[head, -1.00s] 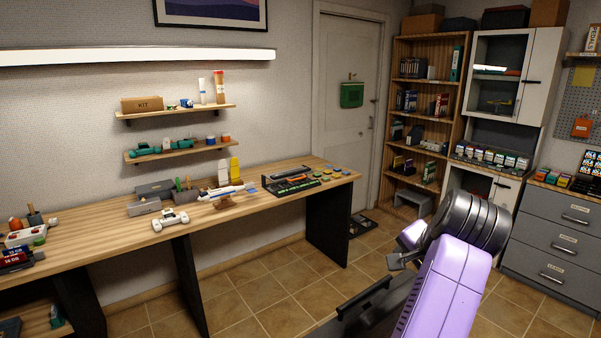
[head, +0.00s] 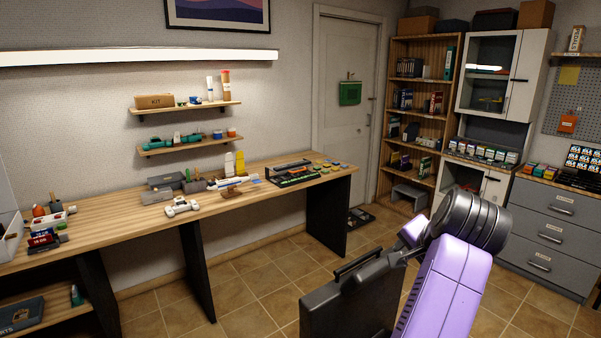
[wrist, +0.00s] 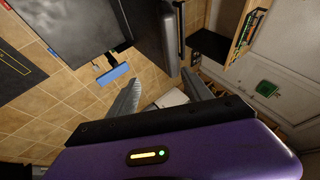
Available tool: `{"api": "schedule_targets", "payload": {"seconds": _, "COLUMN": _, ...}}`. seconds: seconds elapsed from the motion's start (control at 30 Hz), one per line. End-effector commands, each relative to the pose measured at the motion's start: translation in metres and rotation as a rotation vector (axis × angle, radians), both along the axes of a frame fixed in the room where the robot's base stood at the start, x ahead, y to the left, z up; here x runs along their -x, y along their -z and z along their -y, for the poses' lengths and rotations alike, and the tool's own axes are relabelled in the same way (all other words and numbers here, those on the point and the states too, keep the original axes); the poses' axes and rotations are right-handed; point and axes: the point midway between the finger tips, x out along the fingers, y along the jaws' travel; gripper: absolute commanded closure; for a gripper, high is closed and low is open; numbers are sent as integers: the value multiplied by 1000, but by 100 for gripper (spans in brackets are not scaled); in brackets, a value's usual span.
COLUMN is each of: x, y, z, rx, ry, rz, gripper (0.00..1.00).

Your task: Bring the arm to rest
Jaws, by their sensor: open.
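My purple arm (head: 445,285) with its black ribbed joint rises at the lower right in the head view. The gripper end is mostly hidden behind it there. In the wrist view my gripper (wrist: 162,84) has its two grey fingers apart, with nothing held between them. Tiled floor and a pale object show beyond the fingers.
A black case (head: 345,305) with a handle stands close left of my arm; its support is out of sight. A long wooden workbench (head: 125,215) lines the left wall. Grey drawers (head: 545,235) stand at the right. Tiled floor (head: 255,290) is open between.

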Motion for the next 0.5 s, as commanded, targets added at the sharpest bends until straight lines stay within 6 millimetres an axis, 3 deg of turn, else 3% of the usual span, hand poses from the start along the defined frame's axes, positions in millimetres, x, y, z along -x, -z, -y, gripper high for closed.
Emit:
{"api": "schedule_targets", "payload": {"seconds": 0.3, "x": -25, "y": -46, "z": 18, "rx": 119, "ry": -2, "rz": 206, "gripper": 42}}
{"api": "schedule_targets", "payload": {"seconds": 0.5, "x": -31, "y": -70, "z": 34, "rx": 277, "ry": -9, "rz": 363, "gripper": 42}}
